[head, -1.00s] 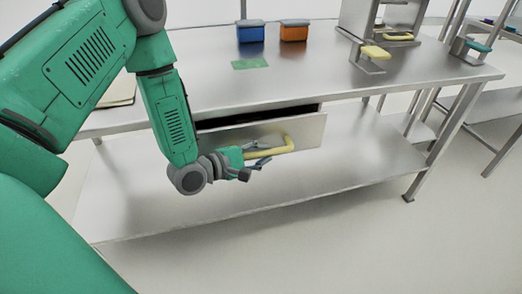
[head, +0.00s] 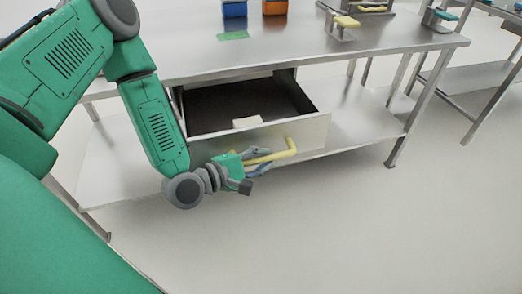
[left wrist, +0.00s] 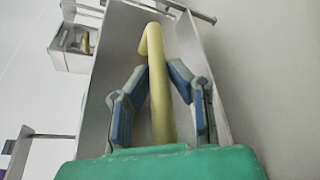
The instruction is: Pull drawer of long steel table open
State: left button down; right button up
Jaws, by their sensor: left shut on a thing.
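The long steel table (head: 300,50) stands ahead with its drawer (head: 315,132) pulled well out. The dark inside of the drawer shows, with a small pale block (head: 247,122) lying in it near the front. A yellow bar handle (head: 291,147) is on the drawer front. My left gripper (head: 262,158) is shut on this handle. In the left wrist view, its two blue-grey fingers (left wrist: 155,90) press on both sides of the yellow handle (left wrist: 157,100). My right gripper is not in view.
A blue bin (head: 234,9), an orange bin (head: 275,7) and a green patch (head: 233,36) are on the tabletop. A lower shelf (head: 355,125) runs under the drawer. Another steel table (head: 462,75) stands at the right. The floor in front is clear.

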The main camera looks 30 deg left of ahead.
pick_arm(q)
jog(key=shift+s+d+f, duration=0.15)
jog(key=shift+s+f, duration=0.05)
jog(key=shift+s, duration=0.05)
jog(key=shift+a, duration=0.2)
jog(key=c, duration=1.5)
grip_release()
jog(key=shift+f, duration=0.1)
jog(key=shift+w+a, duration=0.1)
